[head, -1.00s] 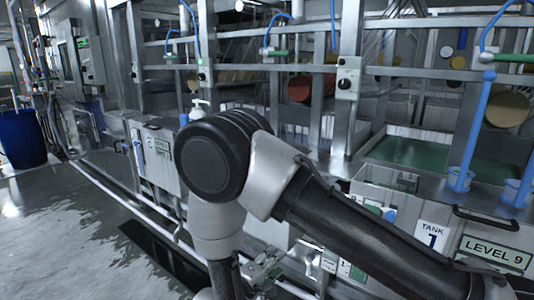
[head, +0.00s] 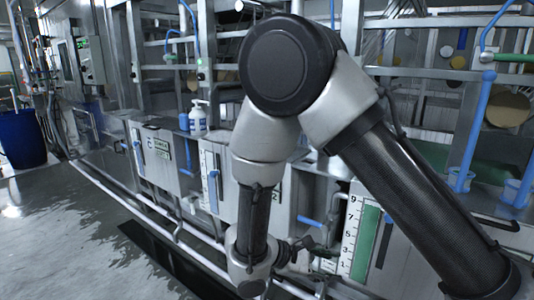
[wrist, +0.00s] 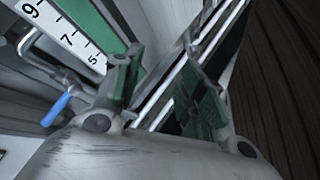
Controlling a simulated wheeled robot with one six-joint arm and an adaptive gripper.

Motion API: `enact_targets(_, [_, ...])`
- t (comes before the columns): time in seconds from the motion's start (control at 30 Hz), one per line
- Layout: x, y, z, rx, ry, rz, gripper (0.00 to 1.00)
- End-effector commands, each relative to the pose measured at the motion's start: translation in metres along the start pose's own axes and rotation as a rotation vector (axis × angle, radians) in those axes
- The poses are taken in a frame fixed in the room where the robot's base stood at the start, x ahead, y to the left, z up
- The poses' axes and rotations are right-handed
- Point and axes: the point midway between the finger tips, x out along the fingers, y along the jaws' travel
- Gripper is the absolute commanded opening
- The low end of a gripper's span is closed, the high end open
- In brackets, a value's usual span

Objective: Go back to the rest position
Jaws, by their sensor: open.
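My gripper (wrist: 158,84) shows in the wrist view with its two green-padded fingers apart and nothing between them. In the head view my arm is folded in front of the tank line, with the elbow high and the forearm hanging down. The gripper end (head: 312,252) is low, near the tank fronts, and partly hidden by my arm. A level scale with numbers (head: 353,240) stands just right of it, and a scale also shows at the upper left of the wrist view (wrist: 72,38).
A white pump bottle (head: 198,118) stands on the tank ledge. A blue valve handle (wrist: 57,108) is left of the gripper in the wrist view. A blue barrel (head: 22,138) stands at the far left. The grey floor (head: 80,230) at left is clear.

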Motion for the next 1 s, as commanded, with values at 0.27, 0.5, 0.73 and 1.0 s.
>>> enact_targets(0.27, [0.009, 0.022, 0.105, 0.126, 0.141, -0.492, 0.41])
enact_targets(0.5, [0.01, 0.034, 0.182, 0.395, 0.371, -0.788, 0.41])
enact_targets(0.73, [0.012, 0.046, 0.254, 0.795, 0.564, -0.928, 0.41])
enact_targets(1.0, [0.025, 0.058, 0.331, 1.164, 0.676, -0.877, 0.41])
